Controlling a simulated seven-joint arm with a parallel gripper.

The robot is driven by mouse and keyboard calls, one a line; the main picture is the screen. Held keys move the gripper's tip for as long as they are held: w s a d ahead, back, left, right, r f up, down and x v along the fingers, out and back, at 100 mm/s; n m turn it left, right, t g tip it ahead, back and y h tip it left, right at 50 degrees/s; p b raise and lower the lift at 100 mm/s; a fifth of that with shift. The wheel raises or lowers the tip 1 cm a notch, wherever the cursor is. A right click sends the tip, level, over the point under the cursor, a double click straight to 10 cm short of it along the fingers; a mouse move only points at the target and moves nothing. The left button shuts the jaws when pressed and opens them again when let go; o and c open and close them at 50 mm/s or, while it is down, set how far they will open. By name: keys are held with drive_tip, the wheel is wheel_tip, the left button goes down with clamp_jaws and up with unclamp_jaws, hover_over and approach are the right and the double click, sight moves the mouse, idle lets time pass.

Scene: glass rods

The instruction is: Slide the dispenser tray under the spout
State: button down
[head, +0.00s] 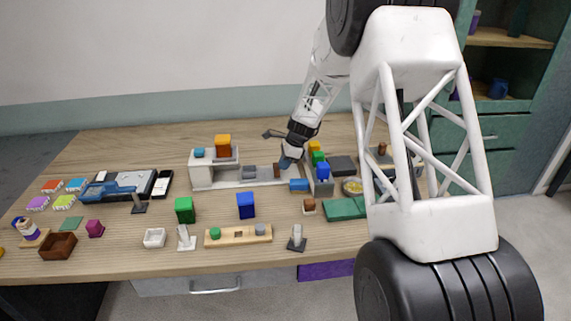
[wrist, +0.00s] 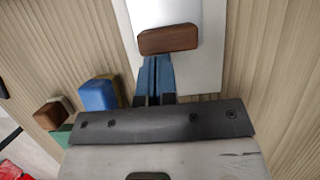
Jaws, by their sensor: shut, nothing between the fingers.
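The dispenser (head: 202,177) is a pale grey stand at the left end of a long pale base, with an orange block and a blue piece on top. The tray (head: 264,172) lies on the base to the right of the stand, with a brown handle (head: 277,170) at its right end. In the wrist view the handle (wrist: 168,39) is at the near end of the pale tray (wrist: 165,12). My gripper (head: 285,163) is shut and empty. Its blue fingers (wrist: 155,80) are right beside the handle's outer side; I cannot tell whether they touch. The spout is hard to make out.
A blue block (head: 299,185) lies near the base's right end, and several coloured blocks (head: 318,158) stand to the right. A green block (head: 184,210), a blue block (head: 246,205) and a wooden peg board (head: 238,235) are in front. My arm hides the table's right part.

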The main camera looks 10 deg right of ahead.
hover_over(261, 177)
drive_tip(key=shift+w, duration=0.15)
idle(0.4)
drive_tip(key=v, duration=1)
drive_tip(key=shift+d, duration=0.1)
drive_tip(key=shift+r, duration=0.1)
idle(0.3)
